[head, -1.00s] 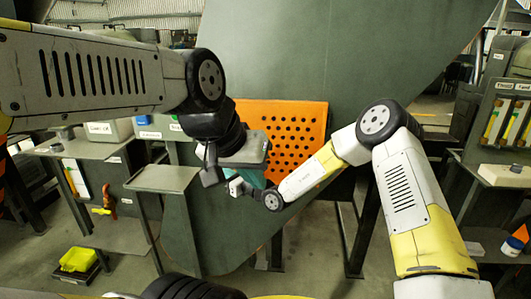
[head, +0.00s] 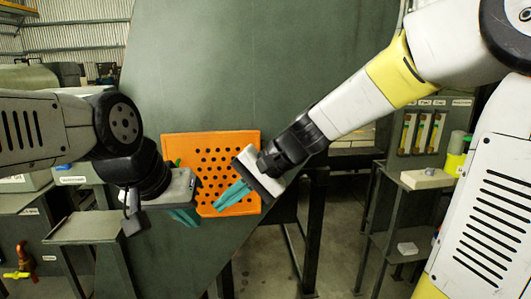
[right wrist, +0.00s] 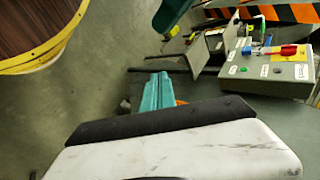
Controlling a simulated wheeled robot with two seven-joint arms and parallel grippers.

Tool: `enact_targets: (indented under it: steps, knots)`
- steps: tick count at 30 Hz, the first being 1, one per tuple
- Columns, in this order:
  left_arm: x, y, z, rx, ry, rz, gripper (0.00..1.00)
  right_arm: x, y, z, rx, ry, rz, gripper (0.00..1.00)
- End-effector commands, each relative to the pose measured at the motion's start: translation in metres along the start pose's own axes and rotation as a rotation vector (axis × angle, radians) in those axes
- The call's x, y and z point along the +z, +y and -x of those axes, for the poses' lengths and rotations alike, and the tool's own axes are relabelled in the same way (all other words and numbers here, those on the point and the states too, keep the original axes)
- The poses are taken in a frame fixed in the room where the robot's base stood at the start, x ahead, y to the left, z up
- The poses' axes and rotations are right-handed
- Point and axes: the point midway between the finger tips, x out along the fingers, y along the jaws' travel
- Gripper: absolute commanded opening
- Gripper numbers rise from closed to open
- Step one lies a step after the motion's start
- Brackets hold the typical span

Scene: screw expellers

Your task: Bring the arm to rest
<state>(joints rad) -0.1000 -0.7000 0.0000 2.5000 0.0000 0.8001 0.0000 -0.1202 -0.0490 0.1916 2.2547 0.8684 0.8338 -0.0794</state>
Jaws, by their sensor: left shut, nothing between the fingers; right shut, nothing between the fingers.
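My right arm reaches in from the upper right in the head view. Its right gripper (head: 232,194) has teal fingers that are shut and empty, in front of the lower right part of the orange perforated panel (head: 250,145). The teal fingers also show in the right wrist view (right wrist: 158,92), with nothing between them. My left arm comes in from the left. Its left gripper (head: 186,216) is shut, in front of the panel's lower left side. The grey gripper body and wrist hide much of its teal fingers.
A large dark green sloped machine body (head: 270,70) stands behind both grippers. A small grey table (head: 85,228) is at the left. A shelf with a pale block (head: 427,178) is at the right. A grey control box (right wrist: 265,72) and a wooden-topped round object (right wrist: 30,30) show in the right wrist view.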

Motion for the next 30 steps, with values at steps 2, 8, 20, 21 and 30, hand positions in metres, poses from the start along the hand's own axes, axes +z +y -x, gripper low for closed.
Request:
enact_targets:
  steps: [2,8,20,21,30]
  knots:
    - [0.000,0.000,0.000,0.000,0.000,0.000,0.00,0.008,0.026,0.034,0.092,0.084,0.098,0.00]
    - [0.000,0.000,0.000,0.000,0.000,0.000,0.00,0.024,0.092,0.109,0.330,0.279,0.294,0.00]
    - [0.000,0.000,0.000,0.000,0.000,0.000,0.00,0.039,0.155,0.180,0.567,0.464,0.438,0.00]
    - [0.000,0.000,0.000,0.000,0.000,0.000,0.00,0.039,0.155,0.180,0.567,0.464,0.438,0.00]
    - [0.000,0.000,0.000,0.000,0.000,0.000,0.00,0.039,0.155,0.180,0.567,0.464,0.438,0.00]
